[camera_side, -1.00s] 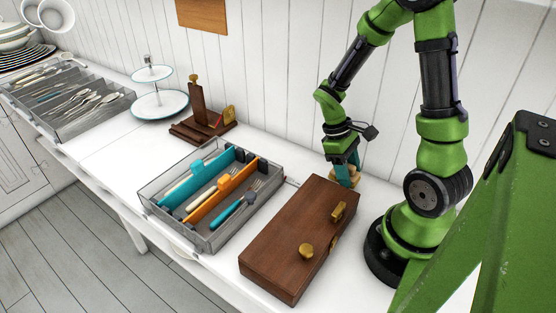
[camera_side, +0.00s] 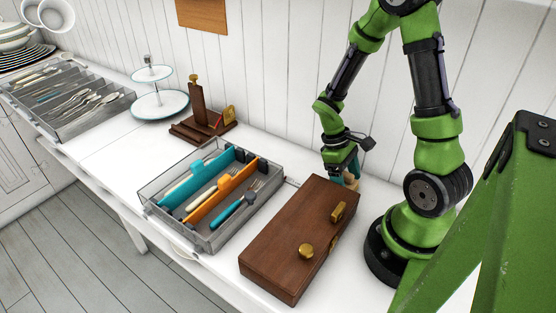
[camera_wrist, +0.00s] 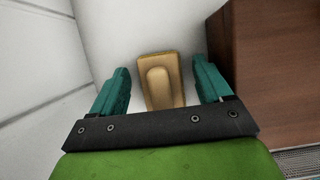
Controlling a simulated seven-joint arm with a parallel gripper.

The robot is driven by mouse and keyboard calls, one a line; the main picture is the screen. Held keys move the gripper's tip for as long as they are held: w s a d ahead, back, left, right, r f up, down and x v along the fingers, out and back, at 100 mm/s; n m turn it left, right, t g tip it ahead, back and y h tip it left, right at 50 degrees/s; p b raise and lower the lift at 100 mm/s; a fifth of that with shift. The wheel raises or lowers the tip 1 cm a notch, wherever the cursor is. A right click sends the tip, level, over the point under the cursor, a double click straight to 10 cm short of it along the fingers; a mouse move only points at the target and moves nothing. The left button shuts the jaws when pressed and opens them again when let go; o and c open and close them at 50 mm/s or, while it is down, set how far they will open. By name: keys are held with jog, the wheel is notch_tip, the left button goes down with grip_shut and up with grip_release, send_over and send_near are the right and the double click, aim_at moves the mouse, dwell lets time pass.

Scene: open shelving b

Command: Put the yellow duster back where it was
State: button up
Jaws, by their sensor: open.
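The yellow duster (camera_wrist: 160,80), a tan-yellow block with a raised rounded grip, rests on the white counter in the wrist view. In the side view only a small part of the duster (camera_side: 352,184) shows behind the wooden box. My gripper (camera_wrist: 160,84) is open, with one teal finger on each side of the duster and gaps between. In the side view my gripper (camera_side: 347,172) points down behind the box, close to the duster. The fingertips are partly hidden there.
The brown wooden box (camera_side: 290,240) with brass knobs stands close beside the duster. A grey cutlery tray (camera_side: 165,212) with teal and orange dividers lies to its left. A wooden stand (camera_side: 200,128) and two-tier plate stand (camera_side: 160,105) are farther back. The panelled wall is close behind.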

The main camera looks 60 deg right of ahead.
jog(key=v, duration=1.2)
jog(key=a+r+m+t+y, duration=0.2)
jog(key=a+r+m+t, duration=0.2)
jog(key=a+r+t, duration=0.7)
jog(key=shift+a+r+t, duration=0.4)
jog(key=shift+a+r, duration=0.6)
jog(key=shift+a, duration=0.9)
jog(key=shift+s, duration=0.15)
